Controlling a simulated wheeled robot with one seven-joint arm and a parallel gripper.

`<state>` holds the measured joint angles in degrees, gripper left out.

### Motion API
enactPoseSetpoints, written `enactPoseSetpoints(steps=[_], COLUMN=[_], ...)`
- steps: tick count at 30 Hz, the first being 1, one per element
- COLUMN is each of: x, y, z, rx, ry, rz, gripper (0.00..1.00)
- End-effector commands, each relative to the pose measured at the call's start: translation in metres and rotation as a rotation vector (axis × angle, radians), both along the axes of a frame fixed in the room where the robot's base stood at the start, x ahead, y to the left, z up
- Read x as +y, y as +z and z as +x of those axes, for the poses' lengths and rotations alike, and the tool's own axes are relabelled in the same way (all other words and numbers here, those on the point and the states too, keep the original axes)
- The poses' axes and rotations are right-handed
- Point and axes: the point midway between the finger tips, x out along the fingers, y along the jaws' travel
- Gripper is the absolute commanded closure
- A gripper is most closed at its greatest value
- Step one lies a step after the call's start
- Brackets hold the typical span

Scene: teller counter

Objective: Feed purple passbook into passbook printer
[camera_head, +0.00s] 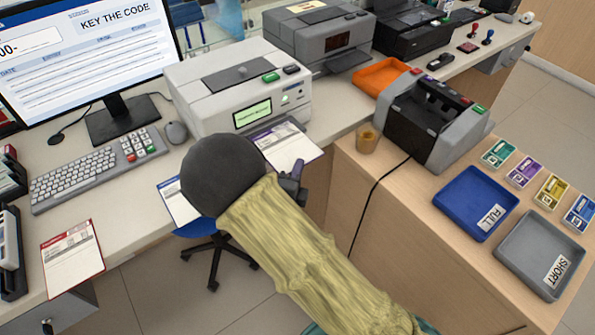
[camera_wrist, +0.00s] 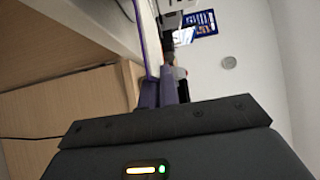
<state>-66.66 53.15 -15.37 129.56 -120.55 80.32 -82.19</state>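The purple passbook (camera_head: 292,147) lies open, pages up, at the front of the passbook printer (camera_head: 240,88), the light grey machine with a lit green display. Its far edge meets the printer's lower front; I cannot tell whether it is inside the slot. My gripper (camera_head: 297,172) is at the passbook's near edge, partly hidden by my dark wrist. In the wrist view my gripper's purple-grey fingers (camera_wrist: 160,92) are close together on the passbook (camera_wrist: 140,40), which shows edge-on as a thin purple line.
A blue passbook (camera_head: 176,203) and a red passbook (camera_head: 73,260) lie on the counter at left. An orange tray (camera_head: 380,76) and a grey counting machine (camera_head: 430,120) stand at right.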

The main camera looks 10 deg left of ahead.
Motion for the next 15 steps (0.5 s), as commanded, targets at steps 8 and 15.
enactPoseSetpoints(steps=[8,15], x=[0.008,0.016], y=[0.0,0.0], z=[0.007,0.014], rx=[0.0,-0.001], ry=[-0.001,-0.001], rz=[-0.001,0.0], gripper=[1.0,1.0])
